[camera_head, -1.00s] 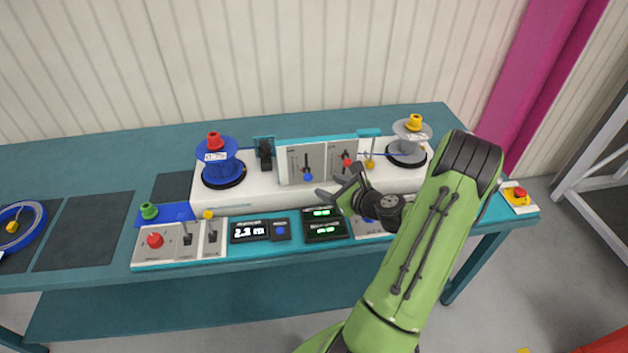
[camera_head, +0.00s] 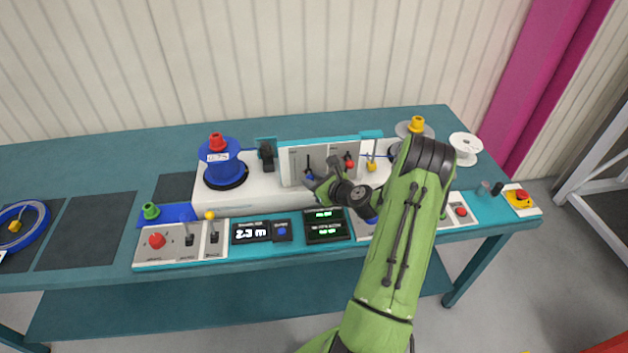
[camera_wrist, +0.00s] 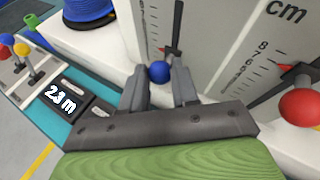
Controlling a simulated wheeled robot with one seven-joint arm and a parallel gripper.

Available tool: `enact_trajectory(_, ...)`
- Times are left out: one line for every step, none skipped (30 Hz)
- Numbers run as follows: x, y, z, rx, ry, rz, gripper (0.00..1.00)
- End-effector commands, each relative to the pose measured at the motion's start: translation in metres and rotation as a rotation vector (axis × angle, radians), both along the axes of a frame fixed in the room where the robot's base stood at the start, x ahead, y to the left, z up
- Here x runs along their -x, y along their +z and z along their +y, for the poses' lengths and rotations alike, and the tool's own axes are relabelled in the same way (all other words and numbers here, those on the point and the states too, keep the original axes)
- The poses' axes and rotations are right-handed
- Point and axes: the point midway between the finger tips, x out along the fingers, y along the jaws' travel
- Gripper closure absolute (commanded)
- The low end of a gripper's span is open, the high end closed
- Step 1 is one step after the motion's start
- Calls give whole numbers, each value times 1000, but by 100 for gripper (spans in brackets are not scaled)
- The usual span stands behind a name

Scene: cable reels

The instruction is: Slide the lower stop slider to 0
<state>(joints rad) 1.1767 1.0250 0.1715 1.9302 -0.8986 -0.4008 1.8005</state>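The upright white panel (camera_head: 330,160) carries two vertical sliders with cm scales. One has a blue knob (camera_head: 309,175), which also shows in the wrist view (camera_wrist: 160,72). The other has a red knob (camera_head: 350,164), at the right of the wrist view (camera_wrist: 299,107). I cannot read which is labelled lower stop. My gripper (camera_head: 322,175) is open in front of the blue knob. In the wrist view its two fingers (camera_wrist: 160,88) stand either side of the blue knob; whether they touch it is unclear. Red pointers sit by the scales.
A blue reel (camera_head: 222,168) stands left of the panel and a grey reel (camera_head: 416,130) right. A yellow-knobbed lever (camera_head: 371,167) is close to the red knob. A length display (camera_head: 250,232) reads 2.3 m. A white spool (camera_head: 466,147) lies at the far right.

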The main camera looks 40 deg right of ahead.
Motion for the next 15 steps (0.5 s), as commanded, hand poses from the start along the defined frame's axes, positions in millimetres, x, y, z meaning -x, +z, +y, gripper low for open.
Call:
enact_trajectory(0,0,0,0,0,0,84)
enact_trajectory(0,0,0,0,0,0,89)
enact_trajectory(0,0,0,0,0,0,95)
enact_trajectory(0,0,0,0,0,0,100)
enact_trajectory(0,0,0,0,0,0,74)
enact_trajectory(0,0,0,0,0,0,80)
enact_trajectory(0,0,0,0,0,0,85)
enact_trajectory(0,0,0,0,0,0,90)
enact_trajectory(0,0,0,0,0,0,96)
enact_trajectory(0,0,0,0,0,0,98)
enact_trajectory(0,0,0,0,0,0,98)
enact_trajectory(0,0,0,0,0,0,98)
enact_trajectory(0,-1,0,0,0,0,98)
enact_trajectory(0,-2,0,0,0,0,98)
enact_trajectory(0,-4,0,0,0,0,98)
